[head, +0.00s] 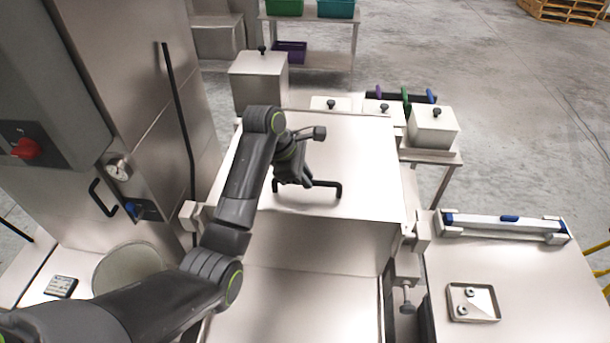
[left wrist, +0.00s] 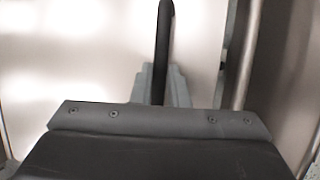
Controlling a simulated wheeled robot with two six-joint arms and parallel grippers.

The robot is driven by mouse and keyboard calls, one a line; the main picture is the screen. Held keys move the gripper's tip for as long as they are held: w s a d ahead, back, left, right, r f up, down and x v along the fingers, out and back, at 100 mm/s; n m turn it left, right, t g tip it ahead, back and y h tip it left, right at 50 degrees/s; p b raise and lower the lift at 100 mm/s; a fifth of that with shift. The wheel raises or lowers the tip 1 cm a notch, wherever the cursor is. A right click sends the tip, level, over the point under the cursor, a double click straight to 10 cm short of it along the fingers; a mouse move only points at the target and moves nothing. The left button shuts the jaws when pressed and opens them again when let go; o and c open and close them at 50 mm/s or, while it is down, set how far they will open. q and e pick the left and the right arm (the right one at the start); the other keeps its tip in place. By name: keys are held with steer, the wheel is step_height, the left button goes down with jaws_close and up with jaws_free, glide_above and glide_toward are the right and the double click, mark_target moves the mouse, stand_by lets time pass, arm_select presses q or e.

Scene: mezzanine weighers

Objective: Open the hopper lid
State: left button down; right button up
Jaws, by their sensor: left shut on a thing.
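The hopper lid (head: 362,150) is a broad, pale metal panel in the middle of the head view, with a black bar handle (head: 332,184) near its front edge. The lid lies over the hopper (head: 310,242), and no opening shows. My left gripper (head: 303,183) reaches over the lid and is shut on the handle. In the left wrist view the black handle bar (left wrist: 165,45) runs between the grey fingers (left wrist: 160,88), with the lid surface (left wrist: 75,50) behind. The arm hides part of the lid's left side. My right gripper is out of view.
A metal cabinet with a red knob (head: 25,148) stands close on the left. On the right, a steel table (head: 525,265) holds a small tray (head: 472,303) and a blue-ended bar (head: 505,226). Lidded metal bins (head: 432,128) stand behind the hopper. Open floor lies beyond.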

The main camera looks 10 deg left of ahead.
arm_select(q)
steer(key=w+r, duration=0.5)
steer(key=r, duration=0.5)
steer(key=w+r+p, duration=0.1)
steer(key=w+r, duration=0.3)
steer(key=r, duration=0.6)
steer(key=shift+w, duration=0.4)
steer(key=shift+a, duration=0.1)
